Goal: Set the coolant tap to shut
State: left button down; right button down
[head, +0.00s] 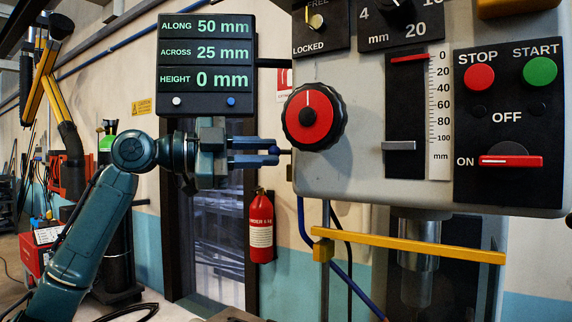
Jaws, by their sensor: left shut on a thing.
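My left gripper (274,151) comes in from the left, its two fingers level and pointing right. It is shut on a small dark blue piece (275,150) at the left side of the machine head, which looks like the handle of the coolant tap. The fingertips hide most of it, so I cannot tell its setting. A blue hose (304,222) runs down below the machine head's left edge. My right gripper is not in view.
The grey machine head (350,180) fills the right, with a red-and-black knob (308,117) close to the fingertips. A readout box (206,66) hangs above my left gripper. A yellow bar (410,250) crosses below. A fire extinguisher (261,228) hangs on the wall behind.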

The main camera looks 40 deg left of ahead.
pick_arm(q)
jog(key=shift+a, duration=0.1)
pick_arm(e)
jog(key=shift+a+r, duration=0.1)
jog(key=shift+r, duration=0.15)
pick_arm(q)
jog(key=c, duration=1.3)
grip_release()
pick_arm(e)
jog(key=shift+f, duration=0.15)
pick_arm(q)
jog(key=b+v, duration=0.4)
jog(key=v, duration=0.9)
jog(key=shift+a, duration=0.15)
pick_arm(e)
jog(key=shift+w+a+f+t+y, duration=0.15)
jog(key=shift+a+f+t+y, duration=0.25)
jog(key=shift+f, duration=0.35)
